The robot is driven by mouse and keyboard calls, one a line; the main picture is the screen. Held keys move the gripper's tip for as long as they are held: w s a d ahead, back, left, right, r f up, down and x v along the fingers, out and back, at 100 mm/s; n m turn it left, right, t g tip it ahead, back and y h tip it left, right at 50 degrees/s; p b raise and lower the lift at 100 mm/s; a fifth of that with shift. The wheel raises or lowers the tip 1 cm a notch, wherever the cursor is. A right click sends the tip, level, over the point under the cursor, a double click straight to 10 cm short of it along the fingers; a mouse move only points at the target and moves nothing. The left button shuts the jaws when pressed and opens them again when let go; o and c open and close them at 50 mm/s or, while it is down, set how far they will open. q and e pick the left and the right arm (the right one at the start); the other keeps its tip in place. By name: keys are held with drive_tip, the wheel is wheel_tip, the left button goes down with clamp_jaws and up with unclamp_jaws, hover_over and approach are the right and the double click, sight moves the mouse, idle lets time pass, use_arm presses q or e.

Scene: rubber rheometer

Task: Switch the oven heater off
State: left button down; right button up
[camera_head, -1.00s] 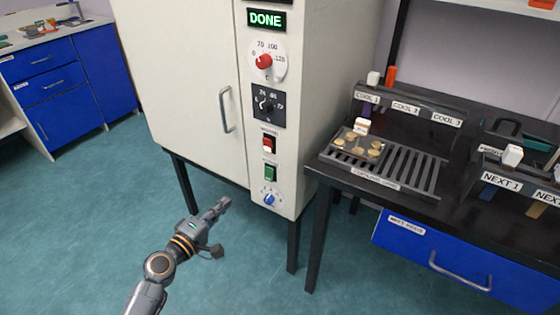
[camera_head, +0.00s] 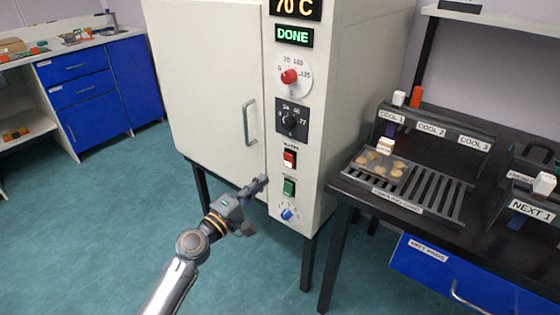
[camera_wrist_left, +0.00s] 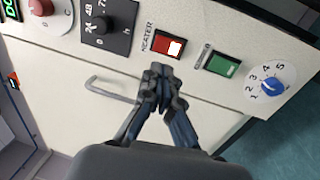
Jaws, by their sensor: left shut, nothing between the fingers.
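The oven (camera_head: 215,85) is a pale cabinet with a control strip on its right side. The red heater switch (camera_head: 289,159) sits below the black timer dial. In the left wrist view the heater switch (camera_wrist_left: 169,46) is labelled HEATER, and part of its rocker looks bright. My left gripper (camera_head: 262,182) is shut and empty, left of and slightly below the switch in the head view, in front of the door's edge. In the left wrist view the left gripper (camera_wrist_left: 160,72) points at the panel just below the switch, apparently apart from it. My right gripper is not in view.
Near the heater switch are a green switch (camera_head: 288,187), a blue-knobbed dial (camera_head: 287,214), a black timer dial (camera_head: 291,119) and the door handle (camera_head: 249,121). The displays read 70 C and DONE (camera_head: 292,36). A black table (camera_head: 345,190) with racks stands at the right.

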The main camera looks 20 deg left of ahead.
sight(286, 157)
use_arm(q)
drive_tip(key=x, duration=0.8)
drive_tip(key=shift+w+d, duration=0.15)
drive_tip(key=shift+w, duration=0.25)
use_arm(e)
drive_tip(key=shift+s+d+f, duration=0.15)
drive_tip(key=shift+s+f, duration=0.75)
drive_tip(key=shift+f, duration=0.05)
use_arm(q)
drive_tip(key=shift+w+r, duration=0.1)
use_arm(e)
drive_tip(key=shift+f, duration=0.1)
use_arm(q)
drive_tip(key=shift+w+r, duration=0.1)
drive_tip(key=shift+s, duration=0.4)
drive_tip(key=v, duration=1.1)
drive_tip(key=shift+s, duration=0.15)
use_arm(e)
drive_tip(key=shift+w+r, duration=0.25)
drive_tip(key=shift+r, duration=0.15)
